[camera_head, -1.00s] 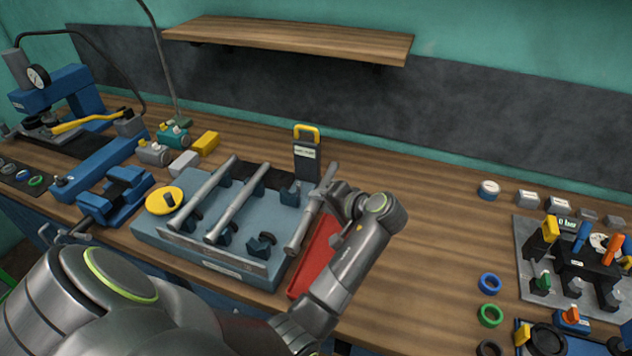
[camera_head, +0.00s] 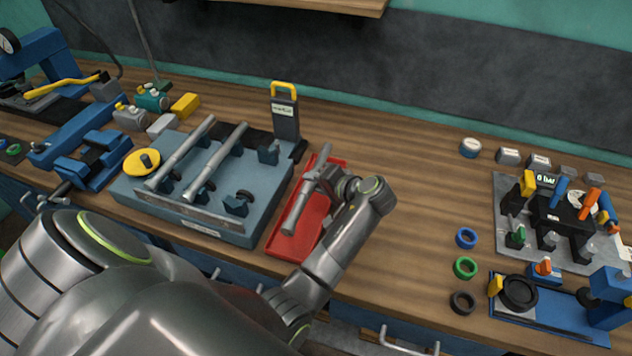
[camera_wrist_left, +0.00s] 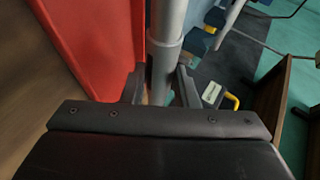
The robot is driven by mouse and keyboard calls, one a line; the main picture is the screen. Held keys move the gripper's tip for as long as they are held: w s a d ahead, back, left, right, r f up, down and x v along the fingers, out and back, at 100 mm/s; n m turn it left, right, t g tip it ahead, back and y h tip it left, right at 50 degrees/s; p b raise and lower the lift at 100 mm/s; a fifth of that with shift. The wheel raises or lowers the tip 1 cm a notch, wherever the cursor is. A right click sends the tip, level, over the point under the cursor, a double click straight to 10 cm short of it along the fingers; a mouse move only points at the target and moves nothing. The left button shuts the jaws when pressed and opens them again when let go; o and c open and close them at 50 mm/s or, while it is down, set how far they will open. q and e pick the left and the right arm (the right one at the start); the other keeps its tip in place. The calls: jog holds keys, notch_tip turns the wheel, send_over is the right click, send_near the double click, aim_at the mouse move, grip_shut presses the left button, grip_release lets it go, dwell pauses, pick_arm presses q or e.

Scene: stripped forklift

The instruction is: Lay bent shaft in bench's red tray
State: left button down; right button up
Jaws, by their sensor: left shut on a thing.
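My left gripper (camera_head: 326,177) is shut on a grey metal shaft (camera_head: 305,197). In the head view the shaft lies lengthwise over the red tray (camera_head: 284,244) on the bench. In the left wrist view the shaft (camera_wrist_left: 165,45) passes between the two fingers (camera_wrist_left: 160,88), with the red tray (camera_wrist_left: 95,40) beside it on the left. I cannot tell whether the shaft touches the tray floor. The bend is too slight to make out. My right gripper is not in view.
A blue-grey fixture (camera_head: 215,215) with two more shafts stands left of the tray. A dark block with a yellow handle (camera_head: 285,115) stands behind it. A valve panel (camera_head: 560,225) and coloured rings (camera_head: 465,267) are at the right. Bare bench (camera_head: 410,180) lies between.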

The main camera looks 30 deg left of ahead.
aim_at(316, 208)
pick_arm(q)
jog(key=shift+f+b, duration=1.25)
jog(key=shift+f, duration=0.15)
jog(key=shift+f+b, duration=0.7)
jog(key=shift+f, duration=0.45)
jog(key=c, duration=1.1)
grip_release()
jog(key=shift+s, duration=0.1)
jog(key=shift+o, duration=0.2)
jog(key=shift+f, duration=0.1)
jog(key=shift+s+f, duration=0.1)
jog(key=shift+f, duration=0.05)
jog(key=shift+d+f, duration=0.1)
jog(key=shift+f, duration=0.1)
jog(key=shift+c, duration=0.9)
